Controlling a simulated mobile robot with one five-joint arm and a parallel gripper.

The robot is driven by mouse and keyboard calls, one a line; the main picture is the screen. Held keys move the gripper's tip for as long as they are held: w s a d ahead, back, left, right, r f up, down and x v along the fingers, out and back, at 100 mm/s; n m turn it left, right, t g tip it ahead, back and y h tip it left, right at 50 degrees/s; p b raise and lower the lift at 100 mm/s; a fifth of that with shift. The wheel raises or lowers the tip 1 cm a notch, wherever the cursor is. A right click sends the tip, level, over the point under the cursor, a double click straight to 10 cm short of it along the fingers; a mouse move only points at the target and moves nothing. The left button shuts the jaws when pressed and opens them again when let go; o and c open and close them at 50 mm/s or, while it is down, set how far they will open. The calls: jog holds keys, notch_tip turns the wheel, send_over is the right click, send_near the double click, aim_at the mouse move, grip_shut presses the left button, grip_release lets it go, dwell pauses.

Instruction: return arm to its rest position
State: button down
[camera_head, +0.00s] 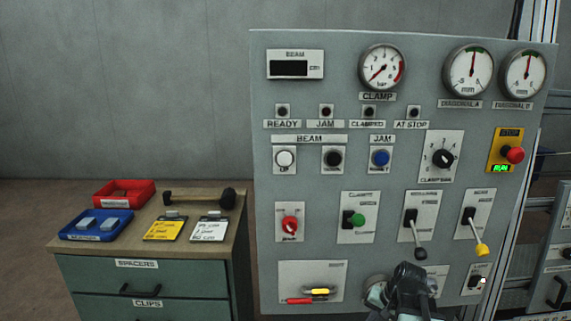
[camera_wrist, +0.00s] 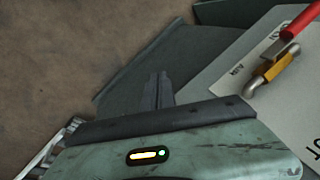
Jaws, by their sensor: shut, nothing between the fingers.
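My gripper (camera_wrist: 160,92) shows in the wrist view with its dark fingers together and nothing between them. In the head view my arm's end shows at the bottom, in front of the lower part of the grey control panel (camera_head: 330,175); the fingertips cannot be made out there. It hides part of the panel's lower edge and a lower plate. In the wrist view, a panel plate with a red and yellow handle (camera_wrist: 270,68) lies to the right of the fingers, apart from them. The same handles show in the head view (camera_head: 320,291).
A cabinet (camera_head: 150,285) stands left of the panel, with a red tray (camera_head: 123,193), a blue tray (camera_head: 97,225), a hammer (camera_head: 200,197) and two cards on top. Levers with a black knob (camera_head: 421,253) and a yellow knob (camera_head: 482,250) stick out near my arm.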

jog(key=s+a+f+n+g+h, duration=0.1)
jog(key=s+a+n+g+h, duration=0.3)
jog(key=a, duration=1)
notch_tip(320, 180, up, 21)
jog(key=s+n+t+y+p, duration=0.1)
jog(key=p, duration=2)
jog(key=shift+a+n+y, duration=0.15)
jog(key=shift+n+y, duration=0.15)
jog(key=shift+n, duration=0.1)
